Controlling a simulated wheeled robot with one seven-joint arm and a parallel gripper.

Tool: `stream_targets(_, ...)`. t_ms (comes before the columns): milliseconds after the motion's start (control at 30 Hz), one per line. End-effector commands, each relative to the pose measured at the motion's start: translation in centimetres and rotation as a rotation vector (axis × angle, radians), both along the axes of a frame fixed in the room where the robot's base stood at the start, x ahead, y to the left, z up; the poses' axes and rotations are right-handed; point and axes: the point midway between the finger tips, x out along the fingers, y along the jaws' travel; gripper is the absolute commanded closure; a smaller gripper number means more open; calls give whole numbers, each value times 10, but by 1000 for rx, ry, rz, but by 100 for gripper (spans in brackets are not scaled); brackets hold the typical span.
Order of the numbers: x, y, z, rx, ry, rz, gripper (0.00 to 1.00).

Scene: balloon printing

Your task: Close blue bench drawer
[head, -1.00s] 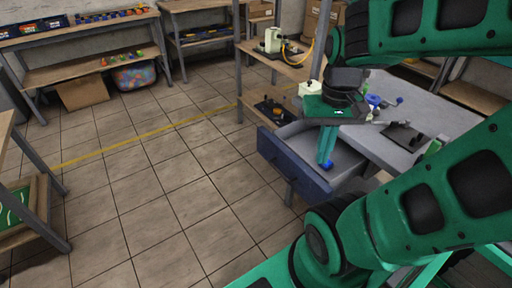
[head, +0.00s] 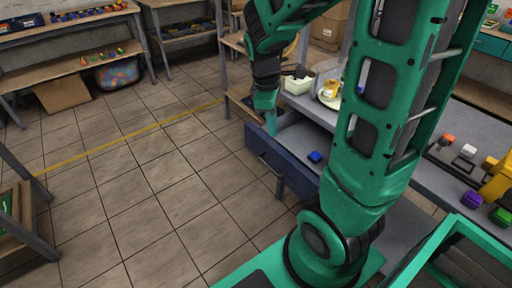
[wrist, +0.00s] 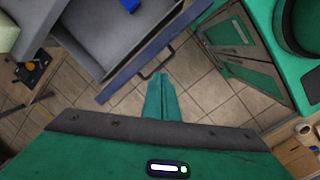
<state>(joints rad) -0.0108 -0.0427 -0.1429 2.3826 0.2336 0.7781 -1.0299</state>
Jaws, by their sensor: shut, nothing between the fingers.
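The blue bench drawer (head: 282,168) is pulled out from the grey-topped bench, with its front facing lower left in the head view. A small blue block (head: 316,156) lies inside. In the wrist view, the drawer front (wrist: 125,83) runs diagonally, with its dark handle (wrist: 157,70) on the outer side. My gripper (head: 271,126) is shut and empty, near the far left end of the drawer in the head view. In the wrist view, its fingers (wrist: 160,82) point toward the handle from the outer side. I cannot tell whether they touch it.
A pale container (head: 298,86) and a yellow item stand on the bench. Coloured blocks (head: 472,199) lie on the bench at right. My arm hides part of the bench. A wooden shelf (head: 70,65) stands at the back left. The tiled floor left of the drawer is clear.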

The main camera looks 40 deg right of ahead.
Motion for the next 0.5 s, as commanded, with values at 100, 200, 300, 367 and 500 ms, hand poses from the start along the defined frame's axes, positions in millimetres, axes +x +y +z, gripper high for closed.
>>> stream_targets(100, 40, 16, -27, -27, 53, 311, 100)
stream_targets(200, 65, 27, -47, -44, 90, 530, 100)
stream_targets(300, 83, 37, -62, -59, 118, 695, 100)
stream_targets(367, 90, 42, -69, -65, 129, 766, 100)
stream_targets(500, 99, 46, -78, -72, 144, 851, 100)
